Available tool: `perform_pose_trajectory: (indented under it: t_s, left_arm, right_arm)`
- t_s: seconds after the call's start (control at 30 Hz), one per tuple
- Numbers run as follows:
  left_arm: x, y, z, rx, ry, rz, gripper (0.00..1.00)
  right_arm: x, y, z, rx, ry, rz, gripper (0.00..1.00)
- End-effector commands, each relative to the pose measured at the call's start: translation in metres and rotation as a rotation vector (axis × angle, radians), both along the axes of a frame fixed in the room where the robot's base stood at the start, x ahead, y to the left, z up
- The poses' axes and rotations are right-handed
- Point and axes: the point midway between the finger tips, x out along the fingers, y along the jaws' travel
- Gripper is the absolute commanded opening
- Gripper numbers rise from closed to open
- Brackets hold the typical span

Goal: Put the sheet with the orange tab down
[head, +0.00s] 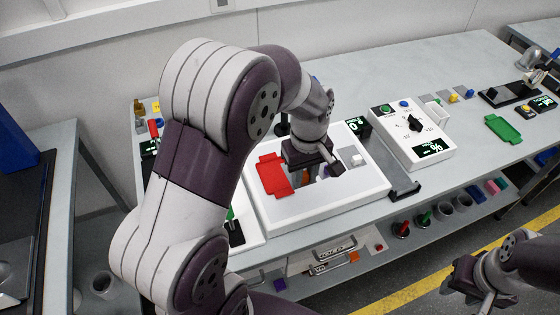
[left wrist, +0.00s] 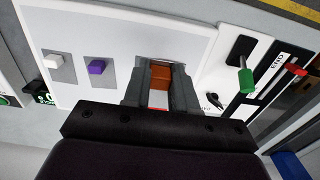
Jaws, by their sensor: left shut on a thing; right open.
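My left gripper (head: 308,172) is over the white lit panel (head: 350,195) in the head view. In the left wrist view its fingers (left wrist: 160,85) are shut on the orange tab (left wrist: 160,77). A flat red sheet (head: 272,175) shows just left of the gripper, over the panel; a sliver of red (left wrist: 157,109) shows between the fingers. The gripper hides where tab and sheet meet, and I cannot tell whether the sheet touches the panel. My right gripper (head: 482,290) is open, low at the right, away from the bench.
A white block (head: 357,160) and a purple block (left wrist: 97,68) sit on the panel. A white control box (head: 412,135) with a dial stands to its right. A green sheet (head: 503,128) lies further right on the bench. A lower shelf (head: 440,215) holds cups and small parts.

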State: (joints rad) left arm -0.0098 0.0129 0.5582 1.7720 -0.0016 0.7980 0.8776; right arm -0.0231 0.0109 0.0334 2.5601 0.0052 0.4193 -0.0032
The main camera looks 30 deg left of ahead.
Motion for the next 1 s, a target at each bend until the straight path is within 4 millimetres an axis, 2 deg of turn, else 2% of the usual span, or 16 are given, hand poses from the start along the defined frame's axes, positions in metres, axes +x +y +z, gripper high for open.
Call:
perform_pose_trajectory:
  t_s: [0.1, 0.2, 0.33, 0.63, 0.97, 1.0]
  left_arm:
    - [0.015, 0.034, -0.02, 0.0, 0.004, 0.007, 0.0]
    - [0.026, 0.058, -0.036, 0.0, 0.004, 0.005, 0.0]
    - [0.035, 0.076, -0.049, -0.001, 0.001, 0.0, 0.0]
    - [0.037, 0.08, -0.091, 0.0, 0.001, -0.002, 0.0]
    - [0.037, 0.079, -0.096, 0.0, 0.0, -0.002, 0.0]
    - [0.037, 0.079, -0.095, 0.0, 0.0, -0.002, 0.36]
  right_arm:
    - [0.0, 0.0, 0.01, 0.0, 0.0, 0.0, 0.43]
    - [0.0, 0.0, 0.014, 0.0, 0.0, 0.0, 0.43]
    - [0.0, 0.0, 0.016, 0.0, 0.0, 0.0, 0.43]
    - [0.0, 0.0, 0.025, 0.0, 0.0, 0.0, 0.43]
    - [0.0, 0.0, 0.022, 0.0, 0.0, 0.0, 0.43]
    - [0.0, 0.0, 0.023, 0.0, 0.0, 0.0, 0.43]
